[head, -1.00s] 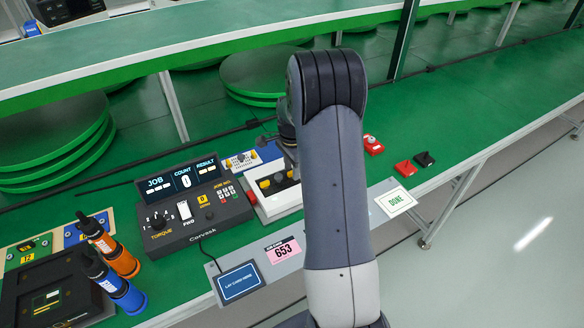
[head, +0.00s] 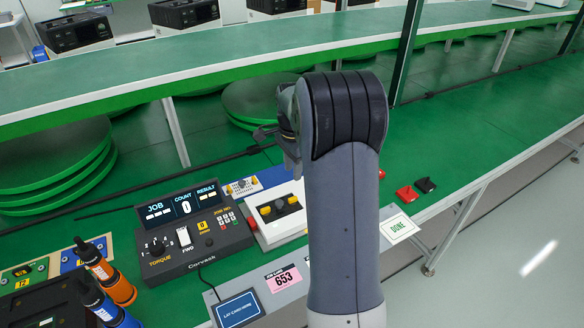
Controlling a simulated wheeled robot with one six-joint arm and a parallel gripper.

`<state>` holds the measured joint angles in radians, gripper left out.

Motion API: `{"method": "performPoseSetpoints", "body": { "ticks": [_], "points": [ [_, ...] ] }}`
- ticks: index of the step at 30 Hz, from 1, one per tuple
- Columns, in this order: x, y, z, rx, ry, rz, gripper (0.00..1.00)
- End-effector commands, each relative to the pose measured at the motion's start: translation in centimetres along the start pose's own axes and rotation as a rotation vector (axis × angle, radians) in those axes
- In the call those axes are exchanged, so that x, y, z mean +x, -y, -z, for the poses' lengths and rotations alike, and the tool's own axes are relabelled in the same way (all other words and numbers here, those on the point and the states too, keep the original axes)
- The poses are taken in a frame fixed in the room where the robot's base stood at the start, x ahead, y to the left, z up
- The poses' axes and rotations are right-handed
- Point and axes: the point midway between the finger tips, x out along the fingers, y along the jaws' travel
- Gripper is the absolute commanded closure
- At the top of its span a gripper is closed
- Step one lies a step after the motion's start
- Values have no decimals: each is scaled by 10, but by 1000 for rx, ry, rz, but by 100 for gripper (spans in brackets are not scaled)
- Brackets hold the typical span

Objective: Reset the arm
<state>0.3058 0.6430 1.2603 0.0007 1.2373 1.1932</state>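My gripper (head: 277,135) shows only in part, beside the upper end of my arm, above the back of the green bench (head: 466,149). My arm stands upright in the middle of the head view and hides much of the gripper. I cannot make out whether its fingers are open or shut, or whether they hold anything.
A dark control unit (head: 205,237) reading count 0 stands left of a white box with yellow knobs (head: 277,214). Orange (head: 117,287) and blue (head: 103,307) drivers stand front left. A DONE card (head: 399,228) and a red block (head: 407,194) lie right. A raised shelf (head: 240,52) runs behind.

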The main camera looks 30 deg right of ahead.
Motion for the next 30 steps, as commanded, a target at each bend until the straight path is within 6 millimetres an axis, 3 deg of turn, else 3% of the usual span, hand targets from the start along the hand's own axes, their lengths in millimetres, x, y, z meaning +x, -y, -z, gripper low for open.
{"method": "performPoseSetpoints", "body": {
  "ticks": [8, 22, 30],
  "points": [
    [20, -1, 0, 0, 2, -5, 67],
    [103, -1, 0, 0, 2, -4, 67],
    [109, 0, 0, -44, 0, 0, 67]
  ]
}}
